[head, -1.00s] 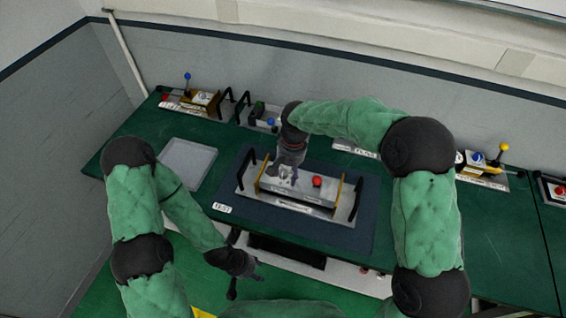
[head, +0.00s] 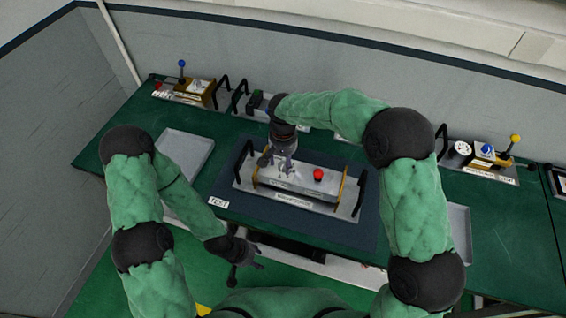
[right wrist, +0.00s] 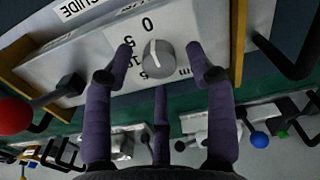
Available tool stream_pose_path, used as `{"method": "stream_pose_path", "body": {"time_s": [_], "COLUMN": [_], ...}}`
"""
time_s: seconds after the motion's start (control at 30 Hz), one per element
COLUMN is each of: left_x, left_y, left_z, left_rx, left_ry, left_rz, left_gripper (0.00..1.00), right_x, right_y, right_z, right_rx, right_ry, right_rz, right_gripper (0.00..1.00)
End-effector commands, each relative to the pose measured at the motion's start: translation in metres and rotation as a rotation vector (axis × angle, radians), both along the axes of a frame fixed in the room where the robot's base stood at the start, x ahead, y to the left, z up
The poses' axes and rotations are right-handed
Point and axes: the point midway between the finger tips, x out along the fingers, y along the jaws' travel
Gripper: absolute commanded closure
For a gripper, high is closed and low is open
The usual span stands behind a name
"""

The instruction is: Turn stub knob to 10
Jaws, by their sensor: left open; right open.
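The stub knob (right wrist: 158,58) is a grey round knob with a white pointer line, on the light face of the panel. Printed numbers 0, 5 and others partly hidden run around it. My right gripper (right wrist: 160,62) is open, with one finger on each side of the knob and no clear contact. In the head view my right gripper (head: 277,158) is above the left part of the panel unit (head: 300,183) and hides the knob. My left gripper (head: 245,270) is open and empty, low in front of the table edge, away from the unit.
Black handles (head: 358,190) stand at the unit's ends. A grey tray (head: 185,154) lies to the left. Other control units (head: 485,158) line the back.

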Motion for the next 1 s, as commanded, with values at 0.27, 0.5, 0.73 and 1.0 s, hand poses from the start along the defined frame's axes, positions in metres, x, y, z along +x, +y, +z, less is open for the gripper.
{"method": "stream_pose_path", "body": {"time_s": [0.27, 0.5, 0.73, 1.0], "left_x": [0.0001, 0.0001, 0.0001, 0.0], "left_y": [0.0, 0.0, 0.0, 0.0], "left_z": [-0.001, -0.0009, -0.001, 0.0011], "left_rx": [0.0, 0.0, 0.0, 0.0], "left_ry": [0.0, 0.0, 0.0, 0.0], "left_rz": [0.0, 0.0, 0.0, 0.0], "left_gripper": [0.53, 0.53, 0.53, 0.53], "right_x": [-0.0005, -0.0004, -0.0001, 0.0002], "right_y": [0.0001, 0.0002, 0.0002, 0.0004], "right_z": [-0.0099, -0.0095, -0.0093, -0.0086], "right_rx": [0.0, 0.0, 0.001, 0.001], "right_ry": [0.001, 0.001, 0.0, -0.001], "right_rz": [0.001, 0.001, 0.0, 0.039], "right_gripper": [0.44, 0.67, 1.0, 1.0]}}
